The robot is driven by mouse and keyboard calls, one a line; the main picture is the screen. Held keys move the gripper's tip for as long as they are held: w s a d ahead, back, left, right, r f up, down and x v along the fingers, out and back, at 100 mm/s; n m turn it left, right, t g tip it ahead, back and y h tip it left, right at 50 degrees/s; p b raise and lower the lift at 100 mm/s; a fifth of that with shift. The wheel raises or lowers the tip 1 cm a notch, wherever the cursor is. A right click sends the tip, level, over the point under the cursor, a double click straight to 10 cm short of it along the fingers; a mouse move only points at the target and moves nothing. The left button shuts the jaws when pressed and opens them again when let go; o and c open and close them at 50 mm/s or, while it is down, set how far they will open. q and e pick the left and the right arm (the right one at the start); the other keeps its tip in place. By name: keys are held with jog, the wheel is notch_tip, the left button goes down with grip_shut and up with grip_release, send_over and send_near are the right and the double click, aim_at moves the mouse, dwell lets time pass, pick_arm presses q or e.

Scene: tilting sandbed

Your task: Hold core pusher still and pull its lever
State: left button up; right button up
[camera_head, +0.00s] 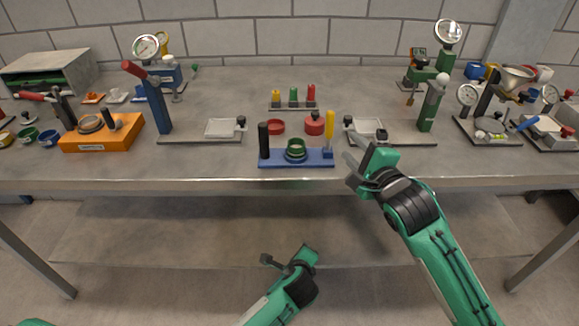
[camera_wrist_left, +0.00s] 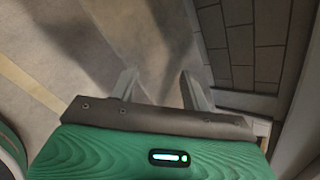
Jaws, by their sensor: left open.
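The core pusher appears to be the blue-based device (camera_head: 296,160) at the table's front edge. It has an upright black grip (camera_head: 263,140) on its left, a dark green ring (camera_head: 295,150) in the middle and an upright yellow lever (camera_head: 329,132) on its right. My right gripper (camera_head: 359,161) is to the right of the device, apart from the lever; its fingers look spread and empty. My left gripper (camera_head: 285,256) is below and in front of the table edge, well clear of the device. The left wrist view shows its two fingers (camera_wrist_left: 158,90) apart with nothing between them.
Behind the device are red round parts (camera_head: 276,126) and a rack of coloured pegs (camera_head: 293,104). A blue press (camera_head: 158,105) stands left and a green press (camera_head: 430,105) right. An orange box (camera_head: 103,134) sits further left.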

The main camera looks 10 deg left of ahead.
aim_at(265, 132)
pick_arm(q)
jog(key=w+d+r+m+t, duration=0.1)
jog(key=r+m+t, duration=0.1)
jog(key=r, duration=0.5)
jog(key=w+d+r+m+t+y, duration=0.1)
jog(key=w+d+r+m, duration=0.15)
jog(key=r, duration=0.45)
jog(key=w+d+r+m+t, duration=0.1)
jog(key=r+m+t, duration=0.1)
jog(key=r, duration=0.4)
jog(key=s+a+r+n+g+y, duration=0.2)
jog(key=a+r+y, duration=0.7)
jog(key=r, duration=0.5)
jog(key=shift+m+t, duration=0.3)
jog(key=shift+m, duration=0.05)
jog(key=x, duration=1.2)
jog(key=shift+w+f, duration=0.4)
jog(key=shift+w, duration=0.1)
jog(key=shift+c, duration=0.5)
